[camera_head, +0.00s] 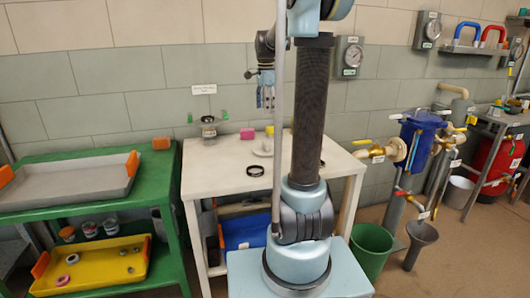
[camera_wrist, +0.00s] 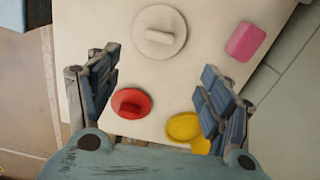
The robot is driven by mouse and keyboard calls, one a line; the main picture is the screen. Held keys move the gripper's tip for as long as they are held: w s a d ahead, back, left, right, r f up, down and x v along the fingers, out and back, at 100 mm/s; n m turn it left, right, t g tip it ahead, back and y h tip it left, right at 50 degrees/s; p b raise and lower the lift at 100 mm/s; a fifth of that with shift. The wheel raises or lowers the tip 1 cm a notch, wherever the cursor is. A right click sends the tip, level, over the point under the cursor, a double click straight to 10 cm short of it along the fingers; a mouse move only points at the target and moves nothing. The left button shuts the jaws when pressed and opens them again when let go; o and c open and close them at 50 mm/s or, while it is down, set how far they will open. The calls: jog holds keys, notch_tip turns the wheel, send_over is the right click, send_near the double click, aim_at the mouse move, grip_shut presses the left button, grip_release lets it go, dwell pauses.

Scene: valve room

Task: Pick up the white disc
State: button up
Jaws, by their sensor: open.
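The white disc (camera_wrist: 152,46) has a raised bar-shaped grip across its top and lies flat on the pale table (camera_wrist: 85,20). In the wrist view it is at the top middle, beyond the fingertips; in the head view the disc (camera_head: 262,152) is small and partly hidden behind my arm. My gripper (camera_wrist: 160,68) is open and empty, its two blue-grey fingers wide apart, with the disc outside them. In the head view my gripper (camera_head: 266,98) hangs above the back of the table, apart from it.
A red disc (camera_wrist: 142,104) and a yellow disc (camera_wrist: 183,127) show between the fingers. A pink block (camera_wrist: 247,41) lies right of the white disc. A green bench with trays (camera_head: 80,205) stands left.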

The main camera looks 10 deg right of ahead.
jog(key=f, duration=0.1)
send_over(265, 142)
notch_tip(265, 142, down, 10)
jog(key=shift+w+d+f, duration=0.1)
jog(key=shift+w, duration=0.05)
jog(key=shift+s+f, duration=0.2)
jog(key=shift+f, duration=2.9)
jog(key=shift+c, duration=0.5)
jog(key=c, duration=1.4)
